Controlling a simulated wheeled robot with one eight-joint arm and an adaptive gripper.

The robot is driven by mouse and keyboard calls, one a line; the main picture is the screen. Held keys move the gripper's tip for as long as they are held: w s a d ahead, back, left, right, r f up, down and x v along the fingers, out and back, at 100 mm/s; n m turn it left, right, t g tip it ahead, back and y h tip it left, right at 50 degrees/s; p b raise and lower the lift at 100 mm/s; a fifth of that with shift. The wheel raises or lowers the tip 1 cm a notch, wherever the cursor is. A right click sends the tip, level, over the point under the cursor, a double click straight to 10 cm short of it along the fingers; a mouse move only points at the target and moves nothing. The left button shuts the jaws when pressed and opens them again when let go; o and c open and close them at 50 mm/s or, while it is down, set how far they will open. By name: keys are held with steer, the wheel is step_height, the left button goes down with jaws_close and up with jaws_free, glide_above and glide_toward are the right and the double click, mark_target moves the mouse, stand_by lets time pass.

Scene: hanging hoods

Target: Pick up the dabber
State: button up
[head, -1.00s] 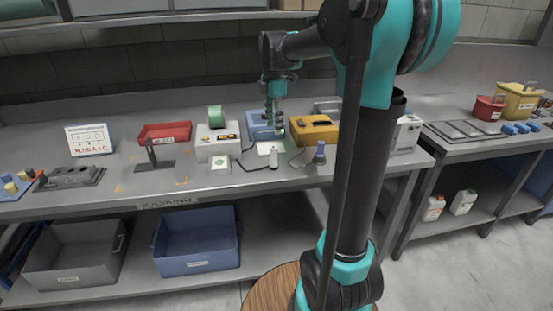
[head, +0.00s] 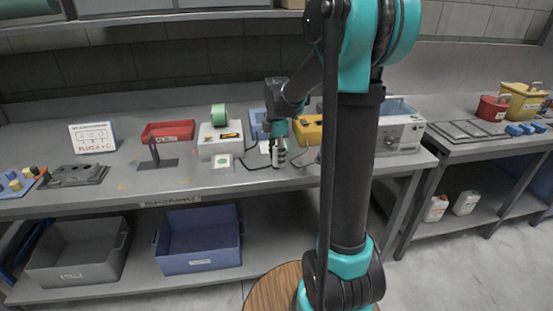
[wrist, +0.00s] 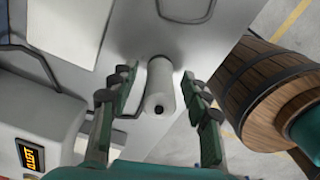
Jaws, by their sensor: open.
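The dabber appears to be the small white cylinder with a dark spot on its end (wrist: 160,88) in the wrist view. It stands on the grey bench, between the two fingers of my gripper (wrist: 158,100). My gripper is open, with a gap on both sides of the cylinder. In the head view my gripper (head: 278,152) points down over the front of the bench and hides most or all of the cylinder.
A white box with a green roll (head: 220,140) stands left of my gripper; its lit display (wrist: 32,156) shows in the wrist view. A yellow case (head: 309,130) is behind to the right. A red tray (head: 168,132) and a black stand (head: 155,158) are further left.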

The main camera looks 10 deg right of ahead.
steer(key=shift+f, duration=0.25)
steer(key=shift+c, duration=0.6)
jaws_close()
steer(key=shift+r, duration=0.1)
step_height(320, 180, up, 20)
